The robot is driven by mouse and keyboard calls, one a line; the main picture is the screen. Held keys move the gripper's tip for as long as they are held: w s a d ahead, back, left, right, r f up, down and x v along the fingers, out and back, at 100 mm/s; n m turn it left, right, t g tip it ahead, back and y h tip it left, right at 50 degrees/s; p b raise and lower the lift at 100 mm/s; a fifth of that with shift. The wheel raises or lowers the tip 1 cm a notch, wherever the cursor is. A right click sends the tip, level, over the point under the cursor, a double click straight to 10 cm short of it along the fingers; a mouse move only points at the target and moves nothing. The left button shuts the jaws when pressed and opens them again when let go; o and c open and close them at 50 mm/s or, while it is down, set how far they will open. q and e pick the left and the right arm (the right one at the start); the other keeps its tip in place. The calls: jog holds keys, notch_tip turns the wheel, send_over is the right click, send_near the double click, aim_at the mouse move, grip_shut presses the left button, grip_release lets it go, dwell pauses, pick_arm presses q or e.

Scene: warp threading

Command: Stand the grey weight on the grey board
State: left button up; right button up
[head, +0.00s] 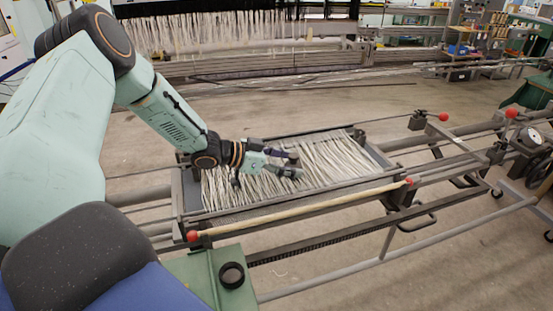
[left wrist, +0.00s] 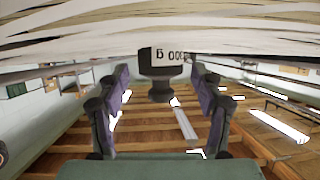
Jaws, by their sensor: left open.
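The grey weight (left wrist: 161,62) is a dark cylinder with a narrower neck and knob and a white label. In the left wrist view, which is upside down, its base is at the pale threads (left wrist: 60,35). In the head view it is a small dark shape (head: 293,155) at my left gripper (head: 288,164), over the white threads (head: 335,160). My left gripper is open, its purple-padded fingers (left wrist: 164,98) on either side of the weight, with gaps visible. I cannot pick out the grey board for certain; the threads hide what lies under them. My right gripper is not in view.
A dark frame (head: 186,190) holds the threads, with a pale rod (head: 300,208) and red knobs along its front. A black ring (head: 232,275) sits on a green block (head: 204,268) in front. Metal rails run right. Bare floor (head: 400,102) lies behind.

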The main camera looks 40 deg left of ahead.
pick_arm(q)
jog(key=p+v, duration=0.2)
jog(key=v, duration=0.1)
jog(key=r+p+v, duration=0.1)
jog(key=p+v, duration=0.1)
jog(key=v, duration=0.1)
jog(key=shift+r+p, duration=0.2)
jog(key=shift+p, duration=0.1)
jog(key=p+v, duration=0.3)
jog(key=shift+w+a+f, duration=0.1)
jog(key=shift+a, duration=0.1)
jog(key=p+v, duration=0.2)
jog(key=shift+s+a, duration=0.15)
jog(key=shift+s, duration=0.2)
jog(key=shift+s, duration=0.1)
